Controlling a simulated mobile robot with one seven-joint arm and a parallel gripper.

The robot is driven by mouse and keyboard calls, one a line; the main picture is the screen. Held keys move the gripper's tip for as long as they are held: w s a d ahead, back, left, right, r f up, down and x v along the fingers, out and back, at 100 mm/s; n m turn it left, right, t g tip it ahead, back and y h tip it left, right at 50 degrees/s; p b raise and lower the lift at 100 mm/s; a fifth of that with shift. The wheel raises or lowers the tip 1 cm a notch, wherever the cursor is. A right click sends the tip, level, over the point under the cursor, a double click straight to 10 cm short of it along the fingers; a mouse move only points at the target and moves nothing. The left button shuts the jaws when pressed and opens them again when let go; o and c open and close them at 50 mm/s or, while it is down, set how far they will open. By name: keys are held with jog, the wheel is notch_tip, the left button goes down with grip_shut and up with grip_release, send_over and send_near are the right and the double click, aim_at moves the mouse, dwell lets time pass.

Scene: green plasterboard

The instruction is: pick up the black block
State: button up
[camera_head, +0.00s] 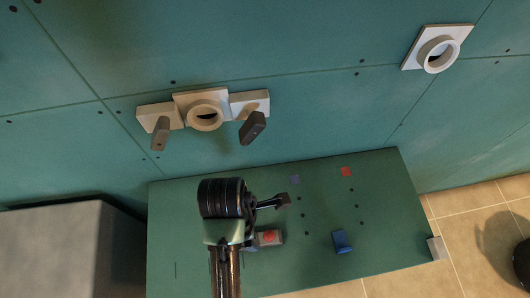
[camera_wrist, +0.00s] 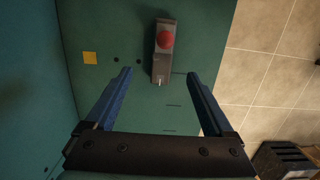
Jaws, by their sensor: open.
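My gripper (camera_wrist: 159,74) is open in the wrist view, its two blue fingers apart with nothing between them. A grey box with a round red top (camera_wrist: 163,62) lies ahead of the fingertips, on the green board. It also shows in the head view (camera_head: 268,238), beside my arm. I cannot make out a clear black block on the board. A dark piece (camera_head: 284,200) juts out right of my arm in the head view; I cannot tell whether it is the block or part of my arm. My arm hides part of the board there.
A blue block (camera_head: 342,242) stands on the green board (camera_head: 390,200), right of the grey box. A yellow square (camera_wrist: 90,58) shows left in the wrist view. Handles and ring fittings (camera_head: 205,116) stick out of the wall. Tiled floor (camera_wrist: 268,75) lies beyond the board's edge.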

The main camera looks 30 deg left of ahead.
aim_at(258, 240)
jog(key=f, duration=0.7)
jog(key=shift+s+d+f, duration=0.25)
jog(key=shift+d, duration=0.1)
jog(key=shift+w+d+f, duration=0.15)
jog(key=shift+f, duration=1)
jog(key=shift+w+d+f, duration=0.1)
jog(key=shift+f, duration=1)
grip_shut()
